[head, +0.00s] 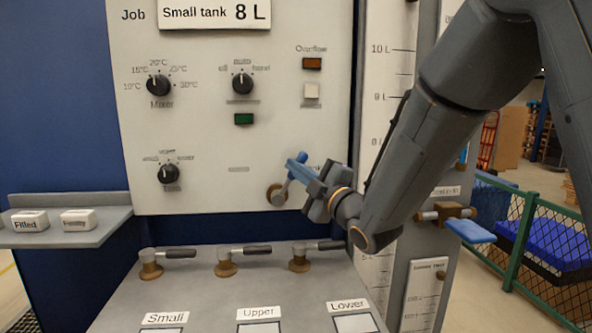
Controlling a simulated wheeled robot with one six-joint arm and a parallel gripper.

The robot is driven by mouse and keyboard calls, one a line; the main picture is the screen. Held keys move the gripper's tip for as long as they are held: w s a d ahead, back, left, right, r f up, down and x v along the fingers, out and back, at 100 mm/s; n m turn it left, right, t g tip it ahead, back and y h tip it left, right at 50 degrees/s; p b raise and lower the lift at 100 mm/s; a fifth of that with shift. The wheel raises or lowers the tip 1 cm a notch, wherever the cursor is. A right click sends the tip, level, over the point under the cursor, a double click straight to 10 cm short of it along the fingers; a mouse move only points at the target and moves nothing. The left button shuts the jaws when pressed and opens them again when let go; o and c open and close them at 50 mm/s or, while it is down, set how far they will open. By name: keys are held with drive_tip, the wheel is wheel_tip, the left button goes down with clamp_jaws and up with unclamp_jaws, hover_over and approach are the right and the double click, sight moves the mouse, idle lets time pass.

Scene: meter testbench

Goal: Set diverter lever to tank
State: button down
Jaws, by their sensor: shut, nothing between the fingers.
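The diverter lever (282,190) is at the lower right of the white panel. It has a round brass-coloured base and a grey stem that leans up and to the right, with blue at its upper end. A label just right of it is partly covered by my gripper, with only "nk" readable. My gripper (291,166) reaches in from the right and is shut, with nothing held. Its tip overlaps the lever's upper end in the head view. I cannot tell whether they touch.
The panel has a mixer knob (158,84), an upper knob (242,83) and a lower knob (168,173). Several brass valves with dark handles stand on the grey bench (215,290) below. A blue-handled valve (470,231) is at right. A shelf (105,226) is at left.

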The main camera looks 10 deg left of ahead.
drive_tip(key=shift+d, duration=0.1)
drive_tip(key=s+a+r, duration=0.2)
drive_tip(key=a, duration=0.2)
drive_tip(key=b+v, duration=0.1)
drive_tip(key=v, duration=0.9)
drive_tip(key=shift+d+f+b, duration=0.2)
drive_tip(key=shift+f+b, duration=0.05)
drive_tip(key=shift+b, duration=0.1)
drive_tip(key=shift+w, duration=0.15)
